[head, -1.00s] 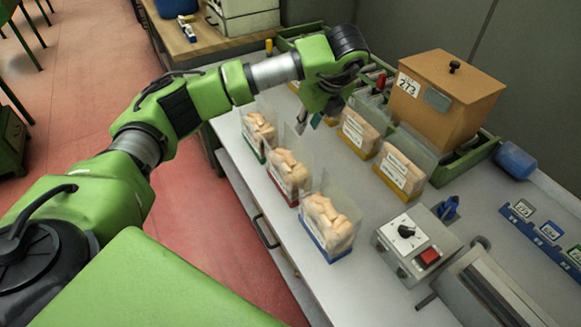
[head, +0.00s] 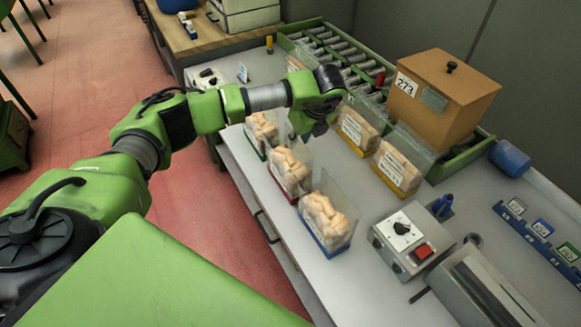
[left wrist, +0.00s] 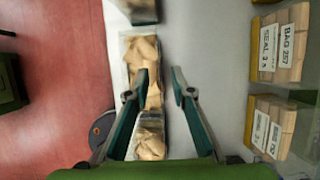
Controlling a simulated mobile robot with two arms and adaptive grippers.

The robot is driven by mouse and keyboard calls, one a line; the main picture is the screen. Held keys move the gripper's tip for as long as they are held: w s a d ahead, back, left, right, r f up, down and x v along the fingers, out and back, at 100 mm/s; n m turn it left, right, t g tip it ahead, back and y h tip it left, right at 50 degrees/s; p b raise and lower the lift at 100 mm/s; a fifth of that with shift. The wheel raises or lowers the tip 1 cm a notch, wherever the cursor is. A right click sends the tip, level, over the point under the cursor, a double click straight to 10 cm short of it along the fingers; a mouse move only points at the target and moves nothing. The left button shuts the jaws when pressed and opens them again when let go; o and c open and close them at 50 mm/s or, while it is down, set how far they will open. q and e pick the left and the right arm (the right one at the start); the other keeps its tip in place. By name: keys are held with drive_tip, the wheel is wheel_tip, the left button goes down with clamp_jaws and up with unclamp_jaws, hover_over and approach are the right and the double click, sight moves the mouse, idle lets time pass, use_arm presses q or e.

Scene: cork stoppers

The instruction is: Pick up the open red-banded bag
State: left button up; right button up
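The open red-banded bag (head: 290,172) stands upright on the bench, full of corks, in the middle of a row of three open bags. My left gripper (head: 311,131) is above the bench, up and to the right of this bag in the head view; its fingers are mostly hidden there. In the left wrist view the left gripper (left wrist: 160,76) has its two fingers apart and nothing held. An open cork bag, seemingly the red-banded one (left wrist: 140,55), shows beyond and between the fingers; its band colour cannot be made out there. My right gripper is out of view.
The green-banded bag (head: 262,131) and blue-banded bag (head: 327,220) stand on either side in the row. Two filled, labelled bags (head: 398,168) stand to the right. A wooden box (head: 446,98) and a switch box (head: 412,240) stand farther right. Bare bench lies between the rows.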

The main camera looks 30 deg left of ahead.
use_arm(q)
drive_tip(key=shift+f+b, duration=0.25)
drive_tip(key=shift+b, duration=0.2)
idle(0.3)
clamp_jaws()
